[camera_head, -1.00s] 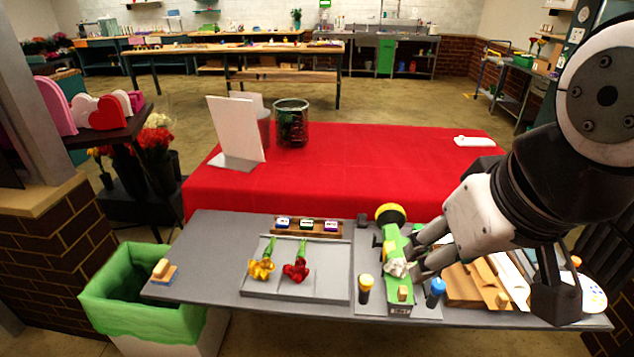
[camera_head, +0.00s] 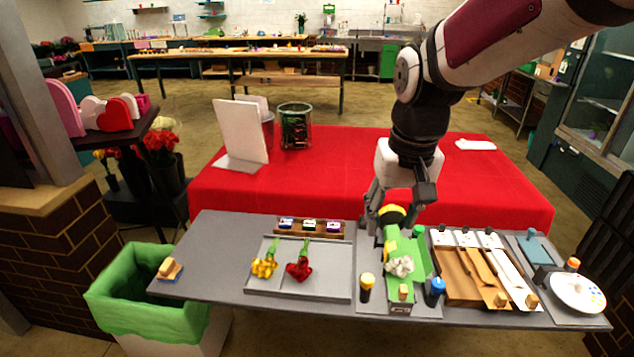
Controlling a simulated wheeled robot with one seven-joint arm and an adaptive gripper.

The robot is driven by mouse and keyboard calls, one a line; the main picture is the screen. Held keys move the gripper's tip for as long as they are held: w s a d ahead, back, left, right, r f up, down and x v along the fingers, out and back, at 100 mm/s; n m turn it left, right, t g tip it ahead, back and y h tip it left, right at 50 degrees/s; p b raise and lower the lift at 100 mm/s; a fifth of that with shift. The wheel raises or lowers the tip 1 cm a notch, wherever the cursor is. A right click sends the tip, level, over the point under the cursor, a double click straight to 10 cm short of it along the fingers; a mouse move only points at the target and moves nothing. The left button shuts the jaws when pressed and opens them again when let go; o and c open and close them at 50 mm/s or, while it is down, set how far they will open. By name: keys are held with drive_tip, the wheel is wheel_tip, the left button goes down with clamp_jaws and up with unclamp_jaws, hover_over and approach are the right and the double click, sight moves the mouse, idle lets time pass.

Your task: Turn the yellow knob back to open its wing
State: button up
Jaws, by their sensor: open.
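A green fixture (camera_head: 399,308) stands on the grey table in the head view, with a white crumpled bundle (camera_head: 399,266) lying on it. A black post with a yellow top, which looks like the yellow knob (camera_head: 367,282), stands at its front left. A similar blue-topped knob (camera_head: 436,285) stands at its front right. A green part, perhaps a wing (camera_head: 419,259), shows right of the bundle. My gripper (camera_head: 394,217) is open, fingers pointing down, at the back end of the fixture. It is behind the yellow knob and apart from it, and partly hides a round yellow piece.
A grey tray (camera_head: 327,284) with a yellow and a red flower lies left of the fixture. A red-covered table (camera_head: 300,185) stands behind. A green-lined bin (camera_head: 135,312) is at left.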

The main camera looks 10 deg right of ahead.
drive_tip(key=g, duration=0.2)
approach(367, 277)
wheel_tip(367, 277, down, 9)
drive_tip(key=shift+s+p, duration=0.15)
drive_tip(key=shift+p, duration=0.3)
clamp_jaws()
